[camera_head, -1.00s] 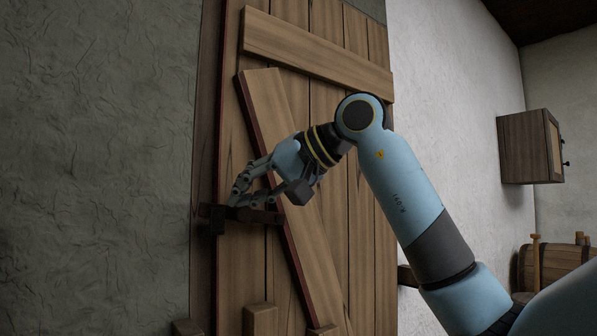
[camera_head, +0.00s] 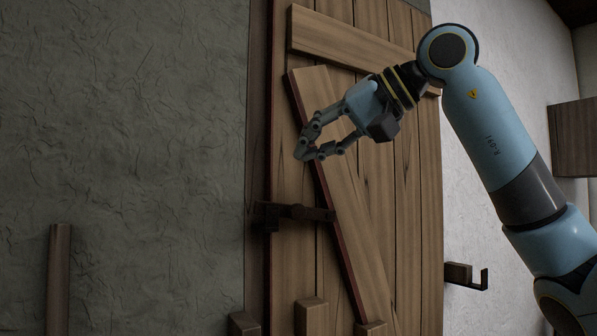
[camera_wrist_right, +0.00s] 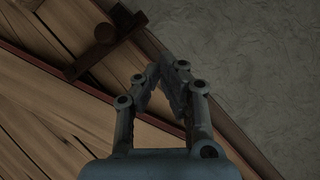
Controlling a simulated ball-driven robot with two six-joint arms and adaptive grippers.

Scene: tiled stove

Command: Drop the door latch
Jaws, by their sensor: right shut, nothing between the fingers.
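The plank door (camera_head: 375,200) fills the middle of the head view, with a diagonal brace. The dark door latch (camera_head: 300,213) lies about level across the door's left edge. Its left end is at the dark catch (camera_head: 266,214) by the frame; whether it sits fully in it I cannot tell. My right gripper (camera_head: 302,154) is shut and empty, above the latch and apart from it, in front of the door. In the right wrist view the latch (camera_wrist_right: 104,45) shows up and left of the shut fingertips (camera_wrist_right: 162,66). My left gripper is not in view.
A rough grey wall (camera_head: 130,130) lies left of the door. A wooden post (camera_head: 59,285) stands at lower left. A dark hook (camera_head: 467,276) sticks out right of the door. A wooden cabinet (camera_head: 574,138) hangs at the far right. Wooden blocks (camera_head: 311,316) show low on the door.

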